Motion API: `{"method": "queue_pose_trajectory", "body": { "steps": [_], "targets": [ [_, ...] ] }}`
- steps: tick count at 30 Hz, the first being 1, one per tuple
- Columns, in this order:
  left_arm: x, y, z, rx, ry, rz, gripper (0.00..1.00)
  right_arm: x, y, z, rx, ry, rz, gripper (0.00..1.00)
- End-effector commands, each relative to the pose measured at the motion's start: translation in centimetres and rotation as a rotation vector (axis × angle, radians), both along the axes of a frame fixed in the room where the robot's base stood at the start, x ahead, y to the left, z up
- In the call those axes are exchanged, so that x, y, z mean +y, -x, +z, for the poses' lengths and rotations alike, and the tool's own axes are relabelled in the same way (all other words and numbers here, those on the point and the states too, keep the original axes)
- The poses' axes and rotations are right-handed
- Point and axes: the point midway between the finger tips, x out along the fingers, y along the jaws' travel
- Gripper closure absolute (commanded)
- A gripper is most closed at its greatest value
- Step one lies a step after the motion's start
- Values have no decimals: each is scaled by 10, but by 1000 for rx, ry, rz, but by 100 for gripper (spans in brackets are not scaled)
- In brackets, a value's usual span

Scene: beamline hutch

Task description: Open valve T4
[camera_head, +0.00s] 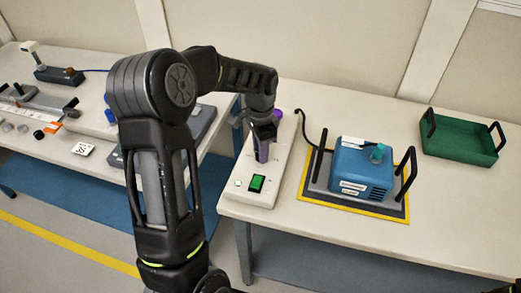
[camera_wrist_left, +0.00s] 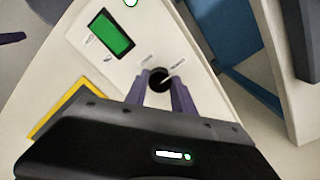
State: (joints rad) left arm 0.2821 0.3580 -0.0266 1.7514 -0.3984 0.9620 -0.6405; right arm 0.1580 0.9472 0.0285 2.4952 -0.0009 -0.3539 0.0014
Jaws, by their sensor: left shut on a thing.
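A white control panel (camera_head: 257,190) lies on the right bench and has a green screen (camera_head: 257,184). My left gripper (camera_head: 262,152) is over the panel, fingers pointing down. In the left wrist view, a round black knob (camera_wrist_left: 159,81) with a pale pointer line sits between the purple fingertips of my left gripper (camera_wrist_left: 158,98), which is shut on it. Small labels lie beside the knob, too blurred to read, so I cannot tell whether it is valve T4. In the head view my gripper hides the knob.
A blue box (camera_head: 361,170) with a teal knob stands on a yellow-edged plate with black handles, just right of the panel. A green tray (camera_head: 459,147) is at the right. The left bench (camera_head: 50,134) holds several instruments.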

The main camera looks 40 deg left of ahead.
Motion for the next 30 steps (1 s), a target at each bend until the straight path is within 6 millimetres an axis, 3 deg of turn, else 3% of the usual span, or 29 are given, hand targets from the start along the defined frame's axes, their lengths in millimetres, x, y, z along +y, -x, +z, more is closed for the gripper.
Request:
{"method": "queue_pose_trajectory", "body": {
  "steps": [15,16,23,30],
  "targets": [
    [0,-1,1,-3,-1,-25,100,0,0,0,0,0,0,62],
    [0,-1,1,-3,-1,-25,68,0,0,0,0,0,0,62],
    [0,0,0,-1,0,-24,49,0,0,0,0,0,0,62],
    [0,0,0,-1,0,-24,48,0,0,0,0,0,0,62]
  ]
}}
